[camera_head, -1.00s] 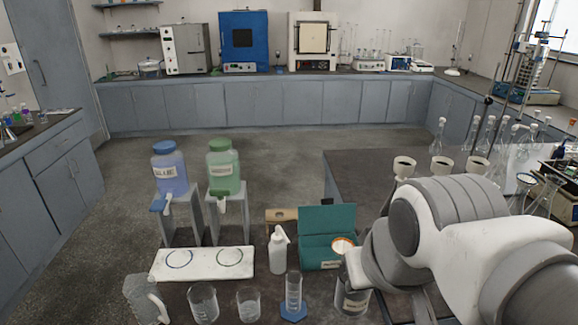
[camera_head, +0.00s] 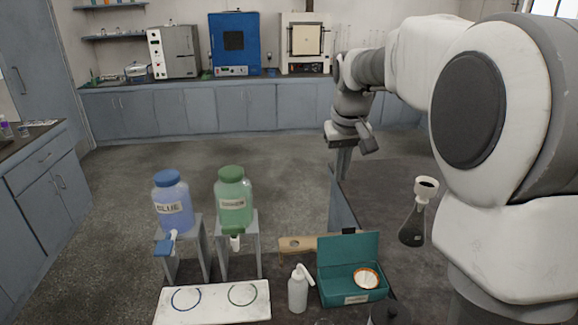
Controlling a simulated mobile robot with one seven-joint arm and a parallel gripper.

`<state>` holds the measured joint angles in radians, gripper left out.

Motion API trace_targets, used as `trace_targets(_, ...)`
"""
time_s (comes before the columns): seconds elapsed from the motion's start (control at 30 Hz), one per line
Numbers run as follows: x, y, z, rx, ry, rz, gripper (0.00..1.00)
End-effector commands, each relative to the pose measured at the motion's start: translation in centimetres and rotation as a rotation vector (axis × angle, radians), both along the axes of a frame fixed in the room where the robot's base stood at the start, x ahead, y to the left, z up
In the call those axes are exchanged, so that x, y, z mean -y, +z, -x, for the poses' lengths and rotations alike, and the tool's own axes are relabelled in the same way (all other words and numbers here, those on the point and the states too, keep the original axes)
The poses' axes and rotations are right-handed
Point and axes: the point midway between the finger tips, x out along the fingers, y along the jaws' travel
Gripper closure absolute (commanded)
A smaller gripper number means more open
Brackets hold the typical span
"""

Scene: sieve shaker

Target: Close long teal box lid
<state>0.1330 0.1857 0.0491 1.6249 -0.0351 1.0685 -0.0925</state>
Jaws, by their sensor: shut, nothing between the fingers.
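The teal box (camera_head: 335,291) stands on the near bench, right of the white squeeze bottle. Its teal lid (camera_head: 348,253) is raised upright at the back edge, so the box is open. A round white item with an orange rim (camera_head: 367,279) lies inside, and a pale label is on the front. My gripper (camera_head: 342,168) is shut and empty. It points down beyond and above the box in the picture, apart from the lid. My arm spans the upper right and hides part of the room.
A white squeeze bottle (camera_head: 298,290) stands close left of the box. A wooden piece (camera_head: 297,244) lies behind it. Blue (camera_head: 172,203) and green (camera_head: 234,203) jugs stand on grey stands at left. A dark flask with a funnel (camera_head: 412,226) stands to the right.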

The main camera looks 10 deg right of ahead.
Motion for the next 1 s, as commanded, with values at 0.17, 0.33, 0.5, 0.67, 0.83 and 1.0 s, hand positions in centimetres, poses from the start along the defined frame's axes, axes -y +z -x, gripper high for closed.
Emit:
trace_targets(0.17,1.8,-2.7,-5.2,-0.05,-0.002,-0.006,1.0)
trace_targets(0.33,3.6,-6.1,-9.4,-0.093,-0.005,-0.017,1.0)
trace_targets(0.5,5.5,-10.2,-12.7,-0.133,-0.01,-0.028,1.0)
trace_targets(0.67,7.1,-13.8,-14.7,-0.163,-0.016,-0.038,1.0)
trace_targets(0.83,8.0,-16.2,-15.7,-0.181,-0.019,-0.046,1.0)
trace_targets(1.0,8.2,-17.5,-15.9,-0.187,-0.021,-0.048,1.0)
